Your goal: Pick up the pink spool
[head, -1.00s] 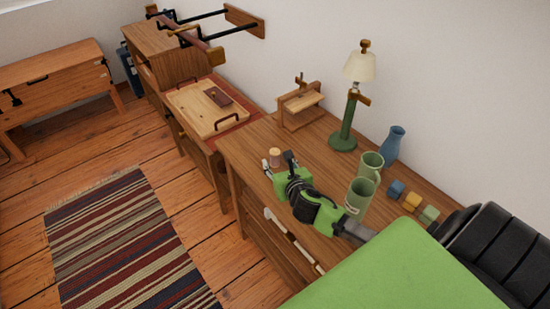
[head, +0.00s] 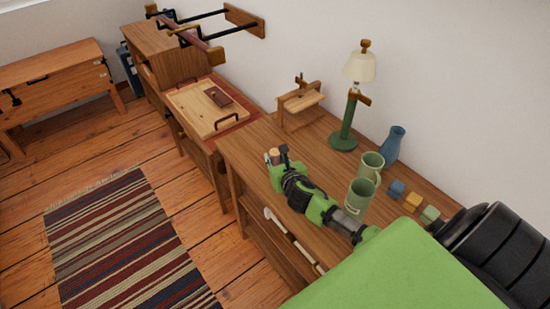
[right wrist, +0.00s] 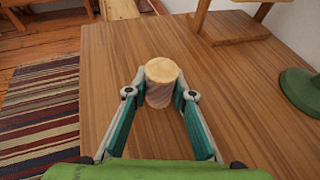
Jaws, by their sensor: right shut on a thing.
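The pink spool (right wrist: 159,92) stands upright on the wooden dresser top, with a pale round top and a pinkish wound side. My right gripper (right wrist: 160,95) has one finger on each side of the spool and is shut on it. In the head view the spool (head: 275,155) shows small between the fingertips of my right gripper (head: 278,156), near the dresser's left end. Whether the spool's base touches the wood is hard to tell. My left gripper is not in view.
A tray (head: 205,108) lies left. The wood around the spool is clear.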

